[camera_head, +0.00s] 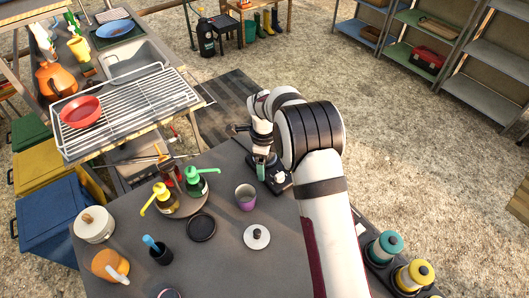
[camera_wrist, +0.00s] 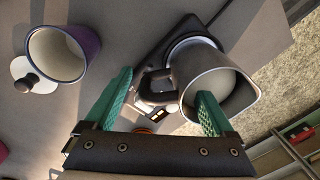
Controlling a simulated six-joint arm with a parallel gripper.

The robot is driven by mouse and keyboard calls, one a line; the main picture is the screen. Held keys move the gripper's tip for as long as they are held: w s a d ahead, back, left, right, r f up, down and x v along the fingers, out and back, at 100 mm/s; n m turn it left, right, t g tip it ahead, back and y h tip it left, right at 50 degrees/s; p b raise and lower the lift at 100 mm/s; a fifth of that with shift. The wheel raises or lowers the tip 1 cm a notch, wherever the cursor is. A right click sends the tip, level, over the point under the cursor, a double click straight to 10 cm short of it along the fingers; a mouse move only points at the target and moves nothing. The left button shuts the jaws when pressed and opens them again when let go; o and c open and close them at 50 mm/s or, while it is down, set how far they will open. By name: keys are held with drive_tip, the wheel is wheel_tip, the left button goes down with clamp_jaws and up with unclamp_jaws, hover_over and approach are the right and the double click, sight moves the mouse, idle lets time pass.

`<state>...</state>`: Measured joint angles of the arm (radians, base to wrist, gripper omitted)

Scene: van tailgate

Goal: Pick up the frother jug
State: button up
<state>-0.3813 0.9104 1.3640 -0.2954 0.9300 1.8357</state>
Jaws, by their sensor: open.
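The frother jug (camera_wrist: 216,82) is a grey metal jug with a spout and a dark handle (camera_wrist: 153,83). It stands at the right of the wrist view with its mouth toward the camera. In the head view I cannot make it out behind my arm. My gripper (camera_wrist: 165,92) is open, with green fingers. The handle shows between the fingers, and the right finger overlaps the jug's mouth; I cannot tell whether it is inside or above. The gripper also shows in the head view (camera_head: 262,170), low at the table's far edge.
A purple cup (camera_head: 246,198) and a white lid with a dark knob (camera_head: 256,237) are near my gripper. Pump bottles on a round tray (camera_head: 188,207) stand further left. A dark flat base (camera_wrist: 165,45) lies by the jug. The table edge is close on the right.

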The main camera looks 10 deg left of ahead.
drive_tip(key=shift+f, duration=0.1)
clamp_jaws()
idle(0.4)
